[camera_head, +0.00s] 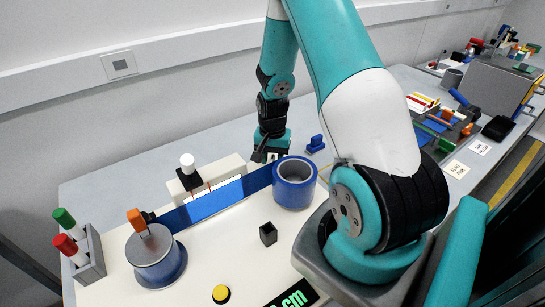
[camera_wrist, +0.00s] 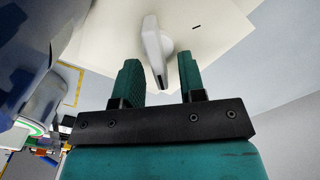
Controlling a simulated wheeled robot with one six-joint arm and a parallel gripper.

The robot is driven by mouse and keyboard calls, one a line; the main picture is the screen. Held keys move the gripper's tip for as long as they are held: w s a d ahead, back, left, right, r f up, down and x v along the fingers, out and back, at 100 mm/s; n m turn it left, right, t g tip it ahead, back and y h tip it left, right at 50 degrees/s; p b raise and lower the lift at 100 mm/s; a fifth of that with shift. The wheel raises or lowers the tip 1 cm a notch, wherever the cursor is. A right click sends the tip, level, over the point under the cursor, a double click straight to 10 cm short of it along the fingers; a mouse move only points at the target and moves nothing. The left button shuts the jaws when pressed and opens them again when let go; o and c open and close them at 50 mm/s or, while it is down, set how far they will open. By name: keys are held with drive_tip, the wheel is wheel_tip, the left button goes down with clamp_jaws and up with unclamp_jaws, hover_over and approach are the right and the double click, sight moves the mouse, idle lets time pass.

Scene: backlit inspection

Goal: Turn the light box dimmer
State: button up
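A pale grey-white knob with a lever-like grip (camera_wrist: 152,42) stands out from a cream panel (camera_wrist: 215,28) in the wrist view; it looks like the dimmer. My gripper (camera_wrist: 160,68) is open, with one teal finger on each side of the knob's grip and visible gaps to both. In the head view my gripper (camera_head: 270,155) points down behind the blue-banded cup, near the right end of a cream block. A bright white work surface (camera_head: 215,240), probably the light box, lies in front.
A blue-banded metal cup (camera_head: 294,184) stands close in front of my gripper. A lidded blue-grey pot (camera_head: 156,257), a small black cube (camera_head: 268,234), a yellow button (camera_head: 221,294) and a marker rack (camera_head: 90,257) are nearby. A blue object (camera_head: 315,144) lies right of my gripper.

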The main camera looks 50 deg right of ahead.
sight(274, 158)
drive_tip(key=shift+f, duration=0.15)
drive_tip(key=shift+c, duration=0.4)
clamp_jaws()
drive_tip(key=shift+s+d+m, duration=0.1)
drive_tip(key=shift+s+m, duration=0.05)
drive_tip(key=shift+m, duration=1.45)
drive_tip(key=shift+o, duration=0.4)
unclamp_jaws()
wheel_tip(274, 158, up, 18)
drive_tip(key=b, duration=0.2)
drive_tip(key=shift+f, duration=0.25)
